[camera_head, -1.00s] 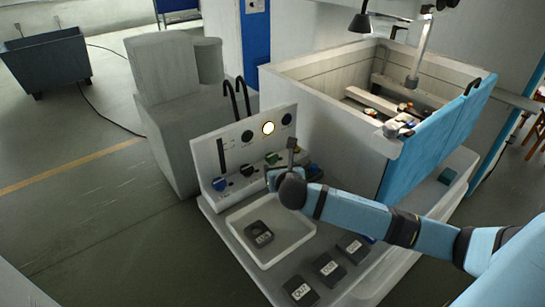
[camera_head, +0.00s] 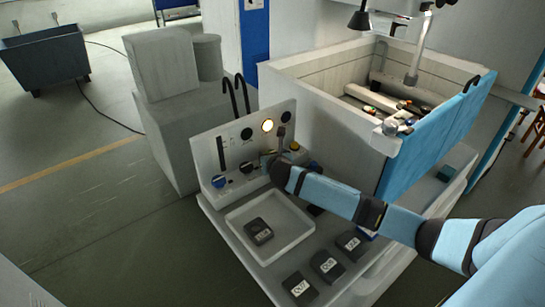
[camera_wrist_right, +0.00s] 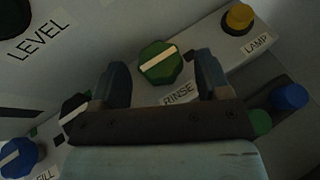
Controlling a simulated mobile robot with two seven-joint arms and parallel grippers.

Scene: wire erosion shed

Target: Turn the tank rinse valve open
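The tank rinse valve is a green knob (camera_wrist_right: 160,63) with a pale bar across its face, above a RINSE label (camera_wrist_right: 180,95) in the right wrist view. The bar lies slightly tilted, rising to the right. My right gripper (camera_wrist_right: 163,65) is open, with one finger on each side of the knob. I see gaps between the fingers and the knob; whether the fingertips reach its depth is unclear. In the head view my right gripper (camera_head: 268,161) is at the control panel (camera_head: 207,158) and hides the green knob. My left gripper is not in view.
A yellow LAMP knob (camera_wrist_right: 238,18) is to the right, a blue FILL knob (camera_wrist_right: 20,157) to the left, and a dark knob (camera_wrist_right: 73,106) beside the left finger. A tray (camera_head: 240,243) holds one dark block; several labelled blocks lie in front. The open tank (camera_head: 310,100) stands behind.

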